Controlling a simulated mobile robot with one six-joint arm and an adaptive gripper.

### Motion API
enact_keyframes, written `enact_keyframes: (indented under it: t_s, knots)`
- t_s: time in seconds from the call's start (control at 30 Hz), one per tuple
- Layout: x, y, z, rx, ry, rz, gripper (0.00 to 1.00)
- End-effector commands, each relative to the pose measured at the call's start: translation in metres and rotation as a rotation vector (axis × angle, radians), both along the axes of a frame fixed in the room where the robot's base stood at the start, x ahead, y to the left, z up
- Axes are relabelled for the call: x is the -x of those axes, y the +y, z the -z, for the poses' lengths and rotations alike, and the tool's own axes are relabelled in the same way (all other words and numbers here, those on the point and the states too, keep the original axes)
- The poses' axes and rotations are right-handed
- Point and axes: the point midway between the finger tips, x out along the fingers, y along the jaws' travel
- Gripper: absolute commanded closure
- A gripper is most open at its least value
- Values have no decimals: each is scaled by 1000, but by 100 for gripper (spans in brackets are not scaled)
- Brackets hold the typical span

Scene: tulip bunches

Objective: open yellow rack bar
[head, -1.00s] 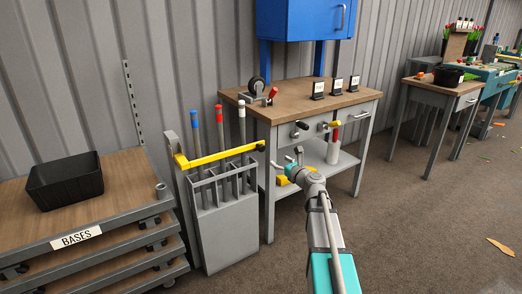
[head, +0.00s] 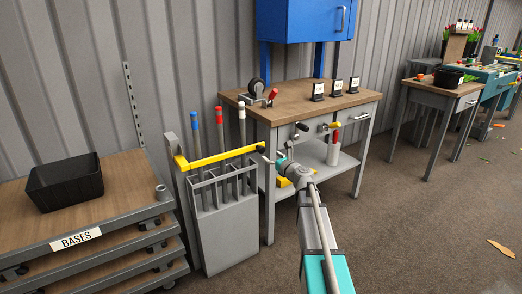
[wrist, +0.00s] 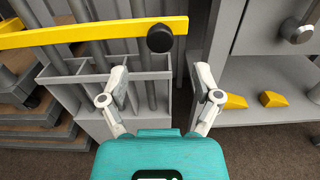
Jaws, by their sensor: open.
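The yellow rack bar (head: 218,157) lies across the front of the grey rack (head: 228,225), in front of several upright poles with blue, red and white tops. In the wrist view the bar (wrist: 100,33) runs from the left edge and ends in a round black knob (wrist: 160,38). My gripper (head: 268,156) is near the bar's right, knobbed end in the head view. In the wrist view my gripper (wrist: 168,88) is open and empty, its two fingers apart, with the knob just beyond and above the gap. The knob does not appear to be touched.
A workbench (head: 310,100) with a caster and small signs stands right of the rack, its knobs and lower shelf close to my arm. A shelf cart (head: 120,185) with a black bin (head: 65,182) stands left. Open floor lies at right.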

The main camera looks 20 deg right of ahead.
Motion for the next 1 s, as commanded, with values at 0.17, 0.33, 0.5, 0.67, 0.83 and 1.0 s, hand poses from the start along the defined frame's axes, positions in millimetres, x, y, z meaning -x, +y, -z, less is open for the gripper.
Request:
enact_keyframes:
  t_s: [0.17, 0.33, 0.5, 0.67, 0.83, 1.0]
  knots:
    - [-31, 7, 0, 0, 0, -1, 18]
    - [-54, 14, 0, 0, 0, -2, 18]
    - [-70, 18, 0, 0, 0, 0, 18]
    - [-77, 20, 0, 0, 0, 0, 18]
    - [-78, 21, 0, 0, 0, 0, 18]
    - [-78, 21, 0, 0, 0, 0, 18]
